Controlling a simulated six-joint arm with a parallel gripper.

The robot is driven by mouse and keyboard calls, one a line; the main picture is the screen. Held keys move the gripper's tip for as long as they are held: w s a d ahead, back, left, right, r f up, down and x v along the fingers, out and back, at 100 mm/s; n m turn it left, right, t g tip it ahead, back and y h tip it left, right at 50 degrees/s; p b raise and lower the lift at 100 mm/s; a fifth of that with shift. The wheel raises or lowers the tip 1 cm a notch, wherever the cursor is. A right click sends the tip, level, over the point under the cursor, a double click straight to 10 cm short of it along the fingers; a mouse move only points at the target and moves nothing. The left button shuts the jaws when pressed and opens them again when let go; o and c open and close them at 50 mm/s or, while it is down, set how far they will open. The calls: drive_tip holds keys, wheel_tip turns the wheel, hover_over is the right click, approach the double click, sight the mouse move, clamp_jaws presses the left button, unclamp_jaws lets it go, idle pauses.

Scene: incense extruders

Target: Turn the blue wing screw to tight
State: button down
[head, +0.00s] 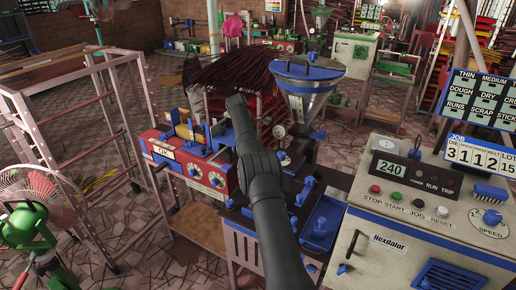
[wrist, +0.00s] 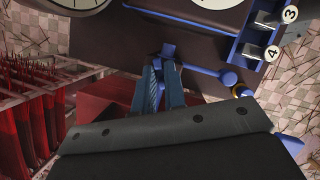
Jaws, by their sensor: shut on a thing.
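The blue wing screw (wrist: 168,50) shows at the top middle of the wrist view, against a dark panel. My gripper (wrist: 164,72) is shut on it, with one bluish finger on each side. Only the upper end of the screw shows above the fingertips; the rest is hidden between them. In the head view my dark arm reaches up the middle to the extruder, and the fingertips and this screw cannot be made out there.
A blue lever (wrist: 212,74) with a round knob lies just right of the fingers. Red incense sticks (wrist: 35,110) stand at left. The control cabinet (head: 395,240) stands right of my arm, the blue-rimmed hopper (head: 306,72) behind it.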

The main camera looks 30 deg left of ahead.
drive_tip(key=c, duration=1.5)
unclamp_jaws()
drive_tip(key=shift+n, duration=0.4)
drive_tip(key=n+t+y, duration=0.1)
drive_tip(key=n, duration=0.2)
drive_tip(key=shift+s+d, duration=0.1)
drive_tip(key=v, duration=1.8)
drive_tip(key=d+r+m+y, duration=0.2)
drive_tip(key=d+m, duration=0.2)
drive_tip(key=m, duration=0.5)
drive_tip(key=d+r+m+y, duration=0.2)
drive_tip(key=d+m, duration=0.3)
drive_tip(key=m, duration=0.4)
drive_tip(key=d+r+m+y, duration=0.2)
drive_tip(key=d+m+y, duration=0.1)
drive_tip(key=m, duration=0.6)
drive_tip(key=shift+w+d+m+g, duration=0.2)
drive_tip(key=shift+d+m+g, duration=0.2)
drive_tip(key=shift+d, duration=0.4)
